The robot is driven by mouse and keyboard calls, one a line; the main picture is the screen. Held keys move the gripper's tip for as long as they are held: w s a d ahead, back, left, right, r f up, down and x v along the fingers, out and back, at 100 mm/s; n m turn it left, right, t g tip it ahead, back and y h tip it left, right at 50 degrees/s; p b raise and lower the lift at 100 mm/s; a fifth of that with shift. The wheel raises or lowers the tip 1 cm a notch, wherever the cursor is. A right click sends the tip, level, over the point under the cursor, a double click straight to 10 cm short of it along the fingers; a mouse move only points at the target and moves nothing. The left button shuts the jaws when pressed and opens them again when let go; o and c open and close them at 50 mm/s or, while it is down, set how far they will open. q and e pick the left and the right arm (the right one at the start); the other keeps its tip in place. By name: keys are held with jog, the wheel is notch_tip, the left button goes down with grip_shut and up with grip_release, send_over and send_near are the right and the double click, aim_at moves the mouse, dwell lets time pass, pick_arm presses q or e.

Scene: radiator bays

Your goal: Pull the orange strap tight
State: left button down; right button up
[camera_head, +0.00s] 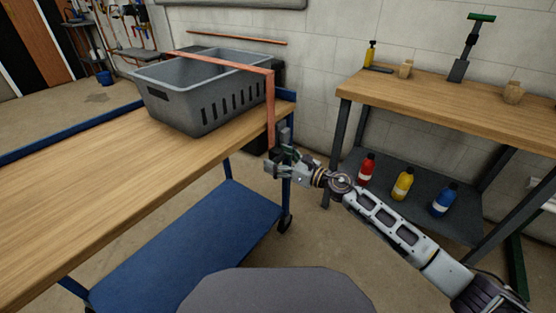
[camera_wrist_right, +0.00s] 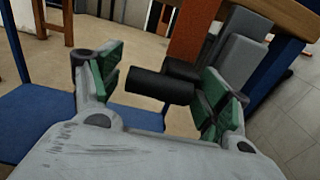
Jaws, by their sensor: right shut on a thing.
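The orange strap (camera_head: 271,105) runs across the top of a grey slotted basket (camera_head: 205,110) and hangs down past the bench's end. It also shows in the right wrist view (camera_wrist_right: 188,35). A black cylindrical handle (camera_wrist_right: 155,85) sits at the strap's lower part, beside a grey block (camera_wrist_right: 240,48). My right gripper (camera_head: 279,160) is at the strap's lower end beside the bench corner. In the wrist view its green-padded fingers are on either side of the black handle, and it is shut on it. My left gripper is out of view.
The basket stands on a wooden-topped blue cart (camera_head: 95,180) with a lower shelf (camera_head: 185,245). At right, a second bench (camera_head: 440,92) holds small items, with red (camera_head: 366,168), yellow (camera_head: 402,184) and blue (camera_head: 444,200) bottles below. Floor shows between them.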

jog(key=shift+f, duration=0.3)
jog(key=o, duration=1.3)
jog(key=shift+o, duration=0.8)
jog(key=shift+r, duration=0.1)
jog(key=v, duration=1.2)
